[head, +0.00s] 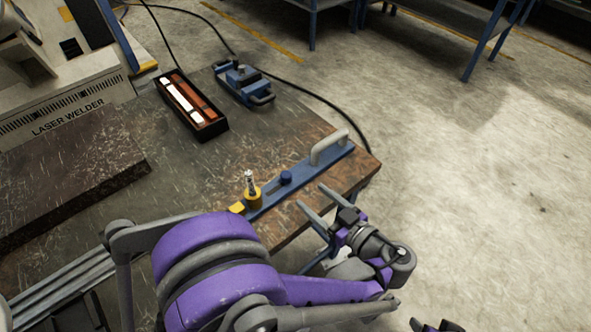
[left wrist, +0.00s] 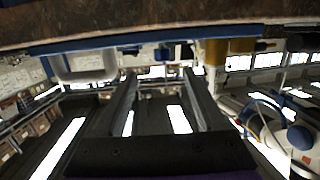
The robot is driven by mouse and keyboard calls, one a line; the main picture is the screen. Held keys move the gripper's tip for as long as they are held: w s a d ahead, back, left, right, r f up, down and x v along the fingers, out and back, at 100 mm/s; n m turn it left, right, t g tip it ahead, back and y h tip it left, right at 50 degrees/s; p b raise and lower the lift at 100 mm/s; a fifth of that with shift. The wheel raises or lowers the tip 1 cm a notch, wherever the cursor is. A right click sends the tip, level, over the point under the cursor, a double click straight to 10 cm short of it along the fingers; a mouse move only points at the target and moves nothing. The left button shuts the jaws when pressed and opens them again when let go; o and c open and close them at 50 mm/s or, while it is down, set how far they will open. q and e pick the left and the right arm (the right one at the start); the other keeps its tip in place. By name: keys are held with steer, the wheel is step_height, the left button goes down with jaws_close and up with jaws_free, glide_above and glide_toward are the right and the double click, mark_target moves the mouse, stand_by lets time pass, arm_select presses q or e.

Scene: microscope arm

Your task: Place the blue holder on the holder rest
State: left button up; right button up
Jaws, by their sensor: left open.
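A long blue bar, which looks like the blue holder (head: 300,172), lies along the table's front right edge in the head view. It has a grey handle (head: 329,147) at its far end, a blue knob in the middle and a yellow fitting (head: 254,196) at its near end. In the left wrist view the blue bar (left wrist: 150,38) runs across the top, with its handle (left wrist: 85,75) at left. My left gripper (head: 310,194) is open and empty, just off the table edge beside the bar; its fingers (left wrist: 157,76) show apart. I cannot tell which thing is the holder rest.
A blue clamp-like device (head: 240,82) and a dark box (head: 192,104) with white and orange pieces stand farther back on the table (head: 180,178). The laser welder (head: 65,120) is at left. A black cable runs behind. Open floor (head: 480,180) lies at right.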

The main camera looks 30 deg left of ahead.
mark_target(290, 178)
arm_select(q)
steer(key=x, duration=0.3)
steer(key=shift+a, duration=0.1)
steer(key=x, duration=0.4)
steer(key=shift+s+a+r, duration=0.15)
steer(key=shift+a+r, duration=0.05)
steer(key=shift+r, duration=0.15)
steer(key=shift+w+a+f, duration=0.1)
steer(key=shift+w+a, duration=0.15)
steer(key=shift+a, duration=0.2)
jaws_close()
stand_by(0.6)
